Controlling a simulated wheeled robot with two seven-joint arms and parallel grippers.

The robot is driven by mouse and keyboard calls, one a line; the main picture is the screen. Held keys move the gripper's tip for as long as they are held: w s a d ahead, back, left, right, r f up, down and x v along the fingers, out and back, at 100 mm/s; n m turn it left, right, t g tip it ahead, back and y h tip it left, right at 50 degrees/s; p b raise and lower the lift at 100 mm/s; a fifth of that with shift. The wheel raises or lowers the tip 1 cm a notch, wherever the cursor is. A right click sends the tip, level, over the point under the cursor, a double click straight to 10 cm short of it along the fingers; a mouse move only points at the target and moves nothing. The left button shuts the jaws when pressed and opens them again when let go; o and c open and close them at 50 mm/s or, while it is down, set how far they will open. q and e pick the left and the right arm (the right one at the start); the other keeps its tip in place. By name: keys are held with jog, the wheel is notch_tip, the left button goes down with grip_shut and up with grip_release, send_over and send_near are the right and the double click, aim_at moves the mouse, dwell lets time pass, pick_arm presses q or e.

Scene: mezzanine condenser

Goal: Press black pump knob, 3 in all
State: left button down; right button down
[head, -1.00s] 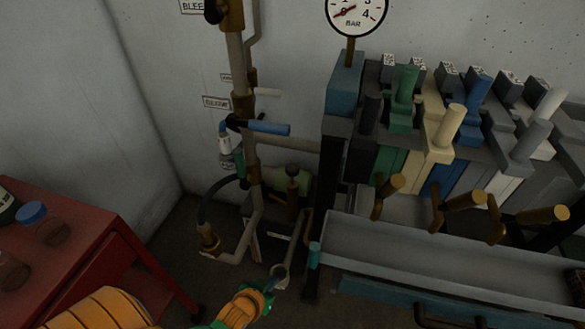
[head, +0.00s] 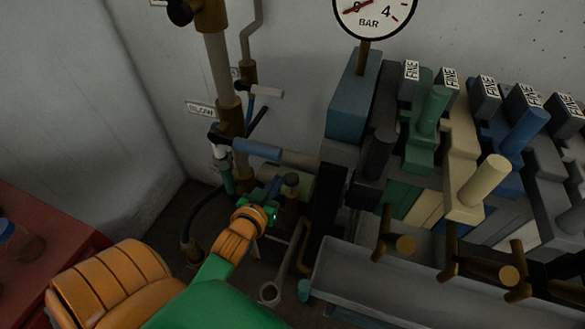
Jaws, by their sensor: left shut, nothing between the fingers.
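The black pump knob (head: 291,180) is a small dark cap on top of a brown post, low beside the pipework in the middle of the head view. My orange and green wrist hides part of the pump's base. My right gripper is not in view.
A pipe with a blue-handled valve (head: 256,149) stands just behind and left. A filter press with a grey trough (head: 375,275) fills the right. A red cabinet (head: 50,235) stands at left.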

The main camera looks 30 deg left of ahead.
pick_arm(q)
jog(key=b, duration=0.1)
send_over(290, 179)
jog(key=f, duration=0.3)
jog(key=shift+w+a+f, duration=0.15)
jog(key=shift+w+f, duration=0.05)
notch_tip(290, 179, down, 3)
jog(key=shift+s+b, duration=0.15)
jog(key=shift+b, duration=0.4)
jog(key=shift+s+f, duration=0.1)
jog(key=shift+f, duration=0.3)
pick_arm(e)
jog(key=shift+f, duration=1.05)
pick_arm(q)
jog(key=shift+f, duration=0.1)
